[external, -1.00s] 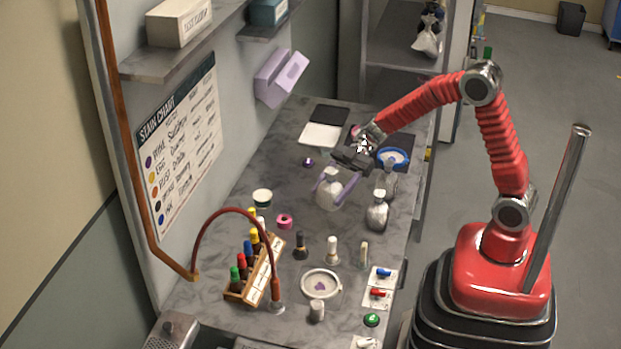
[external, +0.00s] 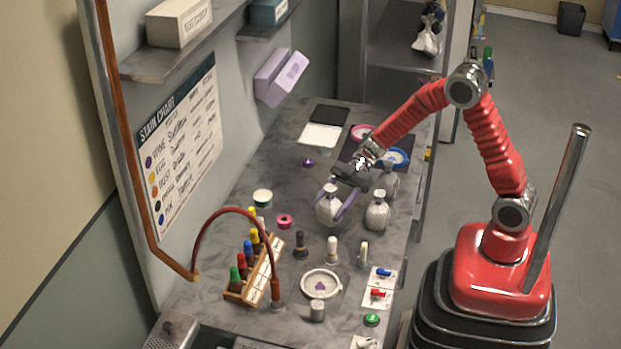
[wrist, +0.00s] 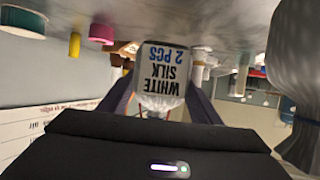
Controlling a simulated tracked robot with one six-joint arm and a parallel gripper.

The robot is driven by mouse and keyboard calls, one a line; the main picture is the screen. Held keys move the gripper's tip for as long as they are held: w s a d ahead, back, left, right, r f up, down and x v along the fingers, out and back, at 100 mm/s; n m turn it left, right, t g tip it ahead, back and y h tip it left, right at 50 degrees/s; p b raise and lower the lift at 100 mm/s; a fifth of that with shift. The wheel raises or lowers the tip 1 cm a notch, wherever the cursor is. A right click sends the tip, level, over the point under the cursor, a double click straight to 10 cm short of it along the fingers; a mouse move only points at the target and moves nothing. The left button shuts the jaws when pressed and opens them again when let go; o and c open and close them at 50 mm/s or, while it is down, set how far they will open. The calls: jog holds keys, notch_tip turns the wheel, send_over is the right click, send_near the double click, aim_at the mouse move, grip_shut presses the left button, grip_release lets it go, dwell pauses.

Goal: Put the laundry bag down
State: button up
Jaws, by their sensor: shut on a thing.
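The laundry bag (external: 328,212) is a small pale sack with a tied neck. My gripper (external: 331,203) is shut on it, with one lavender finger on each side. In the wrist view the bag (wrist: 163,75) appears upside down between the fingers, and its label reads "WHITE SILK 2 PCS". The bag is upright, at or just above the grey worktop (external: 235,215). I cannot tell whether its bottom touches.
Two similar bags stand close on the right, one nearer (external: 377,213) and one partly hidden behind (external: 391,185). A black-capped bottle (external: 300,246) and a white-capped bottle (external: 332,250) stand in front. The worktop left of the held bag is fairly clear.

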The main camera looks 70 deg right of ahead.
aim_at(323, 225)
jog(key=shift+f, duration=1.85)
jog(key=o, duration=1.2)
jog(key=shift+f, duration=0.1)
jog(key=v, duration=1.2)
